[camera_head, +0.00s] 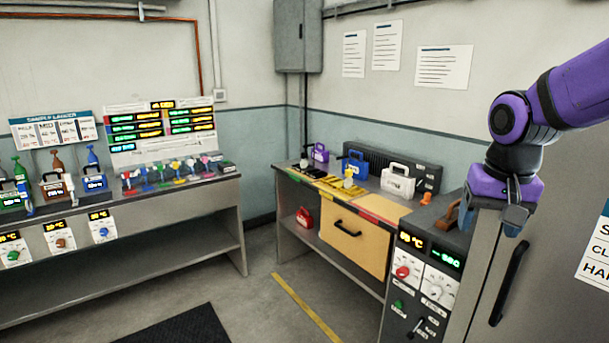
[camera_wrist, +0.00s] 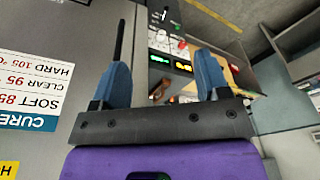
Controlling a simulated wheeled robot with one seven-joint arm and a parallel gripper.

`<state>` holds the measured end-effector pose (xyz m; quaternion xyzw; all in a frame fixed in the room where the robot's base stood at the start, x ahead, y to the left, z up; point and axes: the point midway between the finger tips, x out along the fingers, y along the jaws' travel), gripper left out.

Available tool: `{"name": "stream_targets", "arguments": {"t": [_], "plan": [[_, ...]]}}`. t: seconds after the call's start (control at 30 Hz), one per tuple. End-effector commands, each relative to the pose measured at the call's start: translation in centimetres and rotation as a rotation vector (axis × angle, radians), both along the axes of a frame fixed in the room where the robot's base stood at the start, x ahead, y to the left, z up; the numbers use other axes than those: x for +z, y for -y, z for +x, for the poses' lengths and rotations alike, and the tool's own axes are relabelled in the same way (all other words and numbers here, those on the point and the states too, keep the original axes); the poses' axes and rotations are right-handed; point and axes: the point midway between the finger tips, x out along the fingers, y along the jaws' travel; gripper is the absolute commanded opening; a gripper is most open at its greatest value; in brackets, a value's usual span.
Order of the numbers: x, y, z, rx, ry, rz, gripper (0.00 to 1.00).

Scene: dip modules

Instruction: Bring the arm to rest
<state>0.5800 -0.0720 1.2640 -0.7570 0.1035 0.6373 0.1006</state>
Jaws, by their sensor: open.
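My gripper (camera_head: 514,215) hangs at the end of my purple arm on the right of the head view, pointing down in front of the grey cabinet (camera_head: 545,220). In the wrist view my gripper (camera_wrist: 165,82) shows two blue fingers standing well apart, with nothing between them. The control panel (camera_wrist: 172,50) of the bench shows beyond the fingers, apart from them.
A bench with a wooden drawer (camera_head: 354,238) and a control panel (camera_head: 424,285) stands left of the cabinet. White, blue and purple modules sit on it. A longer bench (camera_head: 150,210) with bottles and displays stands at the left.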

Motion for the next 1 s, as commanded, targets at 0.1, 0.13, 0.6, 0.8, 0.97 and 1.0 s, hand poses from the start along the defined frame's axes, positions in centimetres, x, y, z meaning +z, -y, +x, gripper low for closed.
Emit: {"name": "stream_targets", "arguments": {"t": [0.1, 0.13, 0.6, 0.8, 0.97, 1.0], "plan": [[1.9, 0.3, -2.9, 0.051, 0.058, 0.015, 0.69], [2.3, 0.4, -3.6, 0.063, 0.071, 0.017, 0.69], [5.2, -0.1, -13.5, 0.251, 0.261, -0.036, 0.69], [5.2, -0.3, -14.9, 0.28, 0.287, -0.059, 0.69], [5.2, -0.3, -15.0, 0.283, 0.289, -0.06, 0.69], [5.2, -0.3, -15.0, 0.283, 0.289, -0.06, 0.69]]}}
